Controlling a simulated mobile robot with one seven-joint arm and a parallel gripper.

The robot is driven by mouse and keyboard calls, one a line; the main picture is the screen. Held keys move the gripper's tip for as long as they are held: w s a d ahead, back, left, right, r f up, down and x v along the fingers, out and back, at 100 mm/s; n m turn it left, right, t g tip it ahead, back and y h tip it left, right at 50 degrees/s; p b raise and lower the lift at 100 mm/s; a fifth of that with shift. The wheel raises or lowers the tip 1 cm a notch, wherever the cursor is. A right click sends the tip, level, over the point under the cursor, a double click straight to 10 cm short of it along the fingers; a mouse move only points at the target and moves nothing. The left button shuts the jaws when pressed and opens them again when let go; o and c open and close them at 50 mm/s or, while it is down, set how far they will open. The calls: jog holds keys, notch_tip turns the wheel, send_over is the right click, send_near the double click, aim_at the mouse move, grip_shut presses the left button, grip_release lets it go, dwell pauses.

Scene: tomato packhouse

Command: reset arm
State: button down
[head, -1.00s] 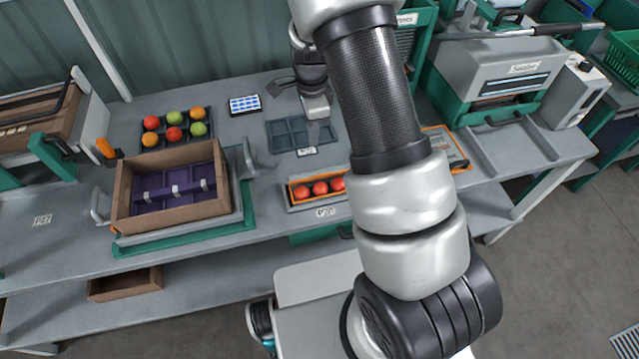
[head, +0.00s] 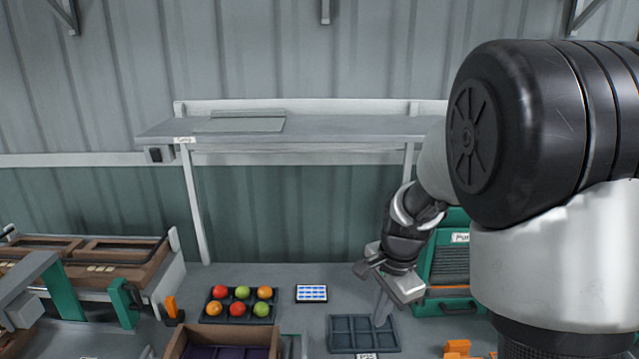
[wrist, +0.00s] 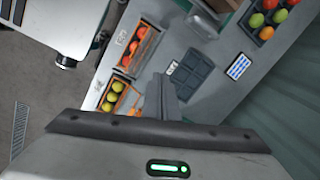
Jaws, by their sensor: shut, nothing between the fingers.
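My gripper (head: 381,318) hangs over the dark empty compartment tray (head: 345,335) on the bench in the head view. Its fingers are together with nothing between them. In the wrist view the shut fingers of my gripper (wrist: 163,100) point past the same tray (wrist: 193,76). I cannot tell whether the fingertips touch the tray. My arm fills the right side of the head view.
A tray of red, orange and green tomatoes (head: 240,305) and a small blue-and-white panel (head: 311,293) lie left of the gripper. A wooden crate (head: 180,345) stands at front left. A shelf (head: 330,128) runs behind. In the wrist view, an orange-rimmed tray holds red tomatoes (wrist: 137,50).

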jog(key=s+d+r+n+t+h, duration=0.1)
jog(key=s+r+n+t, duration=0.3)
jog(key=s+r+n, duration=0.9)
jog(key=s+r, duration=0.3)
jog(key=s, duration=0.3)
jog(key=shift+s+r, duration=0.2)
jog(key=shift+s, duration=0.2)
jog(key=shift+w+d, duration=0.1)
jog(key=shift+w, duration=0.05)
jog(key=w+f+m+g+b, duration=0.2)
jog(key=w+f+m+b, duration=0.15)
jog(key=w+f, duration=0.4)
jog(key=w+f+m+g+b, duration=0.1)
jog(key=w+f+m+b, duration=0.1)
jog(key=f, duration=0.7)
jog(key=w+f+m+g+b, duration=0.1)
jog(key=w+f+m+b, duration=0.2)
jog(key=f, duration=0.7)
jog(key=w+f+m+g+b, duration=0.1)
jog(key=w+f+m+b, duration=0.2)
jog(key=f, duration=0.6)
jog(key=shift+w+f+g+b, duration=0.2)
jog(key=shift+w+b, duration=0.1)
jog(key=shift+w, duration=0.35)
jog(key=shift+w+f+g+b, duration=0.1)
jog(key=shift+w+f+b, duration=0.15)
jog(key=shift+w, duration=0.35)
jog(key=shift+f+b, duration=0.75)
jog(key=shift+f, duration=0.25)
jog(key=shift+r, duration=0.2)
